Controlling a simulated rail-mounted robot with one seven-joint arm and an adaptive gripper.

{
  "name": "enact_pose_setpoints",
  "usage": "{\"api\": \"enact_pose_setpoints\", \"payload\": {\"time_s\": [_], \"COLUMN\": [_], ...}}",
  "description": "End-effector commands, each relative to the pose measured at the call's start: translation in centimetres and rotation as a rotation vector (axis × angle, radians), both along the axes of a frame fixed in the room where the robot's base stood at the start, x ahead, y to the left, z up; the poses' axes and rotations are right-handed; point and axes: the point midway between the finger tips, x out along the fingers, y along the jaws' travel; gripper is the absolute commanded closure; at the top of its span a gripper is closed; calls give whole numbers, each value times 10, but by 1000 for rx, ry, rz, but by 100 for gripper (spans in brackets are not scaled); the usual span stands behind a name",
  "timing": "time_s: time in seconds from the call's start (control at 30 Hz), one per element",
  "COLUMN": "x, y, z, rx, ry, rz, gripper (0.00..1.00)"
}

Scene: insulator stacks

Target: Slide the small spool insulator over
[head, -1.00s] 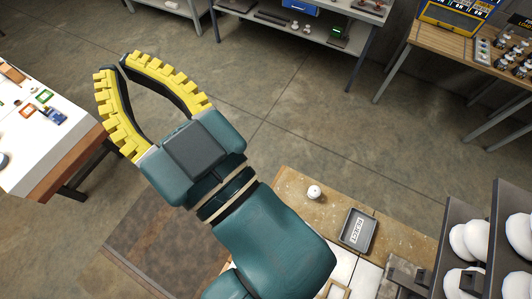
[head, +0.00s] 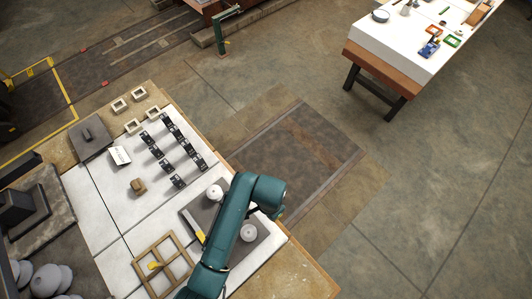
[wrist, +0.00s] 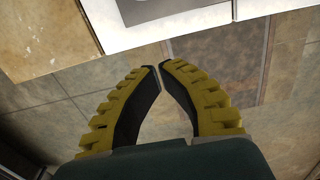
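Two small white insulators, one (head: 215,192) left of my arm and one (head: 248,232) right of it, stand on a dark plate (head: 190,213) on the workbench. I cannot tell which is the small spool insulator. My arm passes between them in the head view and hides part of the plate. My gripper (wrist: 159,67) shows in the wrist view with its yellow-ribbed fingers bent inward, tips almost together and nothing between them. It is over the floor beside the bench edge, apart from the insulators. In the head view my gripper is mostly hidden behind the arm.
Larger grey insulators (head: 48,280) are at lower left. A white-topped table (head: 400,50) is at upper right. Open floor lies between.

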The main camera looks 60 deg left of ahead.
Motion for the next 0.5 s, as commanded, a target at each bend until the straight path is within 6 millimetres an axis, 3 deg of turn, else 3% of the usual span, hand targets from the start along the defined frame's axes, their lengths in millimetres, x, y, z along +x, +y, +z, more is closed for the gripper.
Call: {"api": "enact_pose_setpoints", "payload": {"time_s": [0.4, 0.5], "x": [-1, -22], "y": [-1, -5], "z": [-90, -83], "rx": [0, 1], "ry": [0, -1], "rz": [1, 3], "gripper": [100, 100]}}
